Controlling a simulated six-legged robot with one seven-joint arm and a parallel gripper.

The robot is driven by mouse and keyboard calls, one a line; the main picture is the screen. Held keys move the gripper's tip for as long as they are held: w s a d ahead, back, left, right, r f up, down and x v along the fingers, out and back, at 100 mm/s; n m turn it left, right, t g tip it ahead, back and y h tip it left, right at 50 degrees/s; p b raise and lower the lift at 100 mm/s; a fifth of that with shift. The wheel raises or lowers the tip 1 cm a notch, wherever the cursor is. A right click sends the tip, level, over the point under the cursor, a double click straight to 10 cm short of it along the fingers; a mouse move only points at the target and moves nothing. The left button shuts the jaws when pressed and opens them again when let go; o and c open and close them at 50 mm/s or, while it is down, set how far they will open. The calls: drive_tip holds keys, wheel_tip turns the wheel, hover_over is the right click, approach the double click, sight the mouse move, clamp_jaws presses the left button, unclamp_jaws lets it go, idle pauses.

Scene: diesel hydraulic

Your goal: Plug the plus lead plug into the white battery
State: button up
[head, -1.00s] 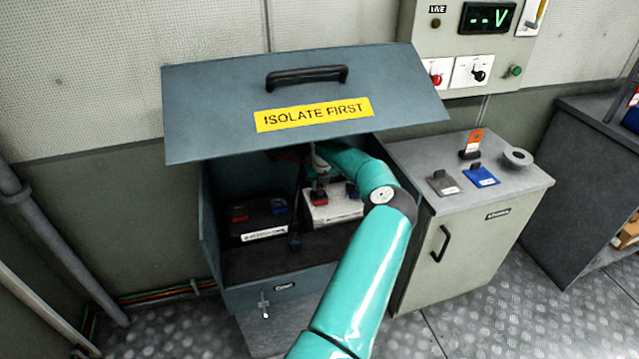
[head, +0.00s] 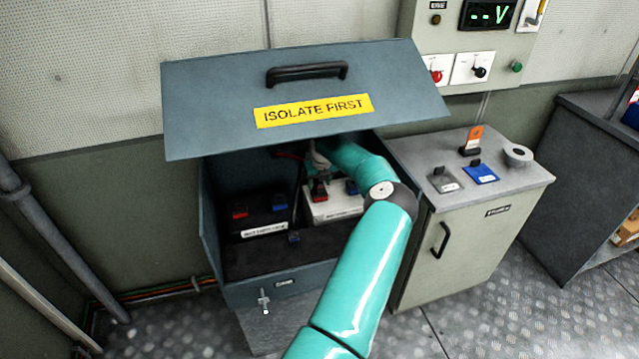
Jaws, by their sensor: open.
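The white battery (head: 333,208) sits at the right inside the open blue-grey battery box. A red plug or terminal piece (head: 319,190) stands at its left end. I cannot tell whether it is the plus lead plug or how it is seated. A blue terminal (head: 352,187) is at its right, beside my arm. My gripper (head: 319,174) is open, directly above the red piece and close to it; its fingertips are small and partly shaded. A dark lead runs down left of the white battery to a dark blue plug (head: 294,238) near the box's front.
A dark battery (head: 262,222) with red and blue terminals stands at the left in the box. The raised lid (head: 310,95) overhangs my forearm. The box's front wall (head: 285,284) is in front. A grey cabinet (head: 480,190) with small items on top stands close on the right.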

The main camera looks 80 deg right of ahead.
drive_tip(key=v, duration=0.6)
drive_tip(key=shift+s+a+r, duration=0.1)
drive_tip(key=shift+r, duration=0.3)
idle(0.3)
